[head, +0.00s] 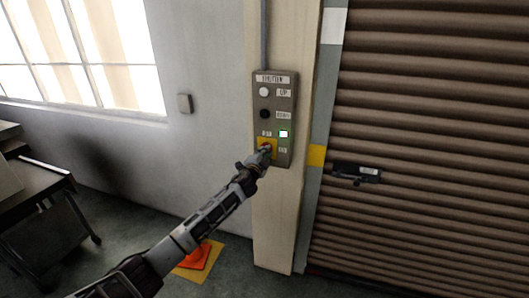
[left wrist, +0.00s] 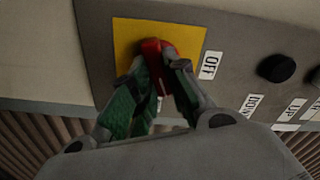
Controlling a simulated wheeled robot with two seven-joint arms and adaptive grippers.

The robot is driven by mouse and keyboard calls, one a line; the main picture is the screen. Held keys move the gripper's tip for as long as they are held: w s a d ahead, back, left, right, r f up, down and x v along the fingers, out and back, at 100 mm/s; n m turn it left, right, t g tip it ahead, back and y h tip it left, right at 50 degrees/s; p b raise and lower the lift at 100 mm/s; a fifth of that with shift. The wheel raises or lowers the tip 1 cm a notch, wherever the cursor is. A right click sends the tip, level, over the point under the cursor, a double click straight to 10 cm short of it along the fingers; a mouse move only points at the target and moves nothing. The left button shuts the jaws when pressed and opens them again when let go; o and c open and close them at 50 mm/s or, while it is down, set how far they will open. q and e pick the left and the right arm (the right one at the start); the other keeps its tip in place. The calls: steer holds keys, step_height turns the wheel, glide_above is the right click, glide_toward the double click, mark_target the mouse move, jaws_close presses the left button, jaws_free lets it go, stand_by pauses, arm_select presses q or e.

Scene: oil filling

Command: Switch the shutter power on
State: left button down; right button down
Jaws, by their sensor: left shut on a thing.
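The shutter control box (head: 288,112) is fixed to a pale post. It has a white UP button (head: 264,91), a black button (head: 264,114) below it, and a lit pale-green lamp (head: 283,134). Low on the box is a yellow plate (left wrist: 128,32) with a red knob (left wrist: 153,47). My left gripper (head: 264,152) reaches the knob from below. In the left wrist view its green-padded fingers (left wrist: 165,68) are shut on the red knob, which looks turned at a slant. An OFF label (left wrist: 210,65) shows beside the plate. My right gripper is in neither view.
A brown ribbed shutter (head: 430,130) closes the right side, with a dark fitting (head: 355,173) near its left edge. A dark cart (head: 40,205) stands at the left. A small wall switch (head: 184,103) is left of the post.

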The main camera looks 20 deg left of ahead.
arm_select(q)
steer(key=shift+d+f+m+p, duration=0.15)
steer(key=shift+m+p, duration=0.3)
steer(key=shift+m, duration=1.85)
steer(key=c, duration=1.4)
jaws_free()
steer(key=shift+s+a, duration=0.15)
steer(key=shift+s, duration=2.85)
steer(key=shift+s+a, duration=0.15)
steer(key=shift+s, duration=2.85)
steer(key=shift+d, duration=0.1)
